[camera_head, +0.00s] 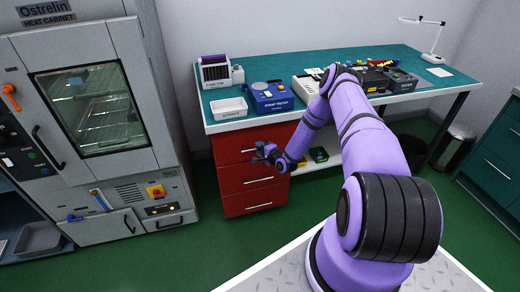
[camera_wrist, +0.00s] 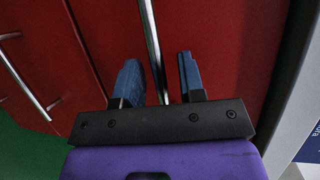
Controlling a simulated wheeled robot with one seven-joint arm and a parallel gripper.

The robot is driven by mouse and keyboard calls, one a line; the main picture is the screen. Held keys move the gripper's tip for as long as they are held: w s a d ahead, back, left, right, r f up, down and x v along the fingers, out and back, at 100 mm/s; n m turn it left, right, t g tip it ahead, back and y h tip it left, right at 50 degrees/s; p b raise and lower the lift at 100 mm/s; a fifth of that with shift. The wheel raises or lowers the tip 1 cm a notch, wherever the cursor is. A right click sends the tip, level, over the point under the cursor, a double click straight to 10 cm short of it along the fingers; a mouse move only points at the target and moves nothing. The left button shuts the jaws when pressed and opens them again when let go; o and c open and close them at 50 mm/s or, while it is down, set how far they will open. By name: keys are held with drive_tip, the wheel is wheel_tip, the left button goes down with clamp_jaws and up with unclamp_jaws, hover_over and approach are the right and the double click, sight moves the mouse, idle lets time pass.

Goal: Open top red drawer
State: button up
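The red drawer unit (camera_head: 232,180) stands under the left end of the bench, its drawers stacked and looking shut. The top red drawer (camera_head: 232,143) is partly hidden by my gripper (camera_head: 262,153). In the wrist view the top drawer's red front (camera_wrist: 235,50) fills the middle and right. Its silver bar handle (camera_wrist: 151,40) runs between the two blue fingers of my gripper (camera_wrist: 160,78). The fingers are apart, with a gap on both sides of the bar. How deep the bar sits between them is hard to tell.
A lower drawer's handle (camera_wrist: 22,78) shows at the left of the wrist view. The bench top (camera_head: 290,85) holds a white tray (camera_head: 229,109), a blue tester (camera_head: 270,97) and other devices. A grey heat cabinet (camera_head: 95,110) stands left. Green floor (camera_head: 215,235) before the drawers is clear.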

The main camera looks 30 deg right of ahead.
drive_tip(key=shift+w, duration=0.2)
drive_tip(key=shift+c, duration=0.3)
clamp_jaws()
drive_tip(key=shift+s, duration=0.1)
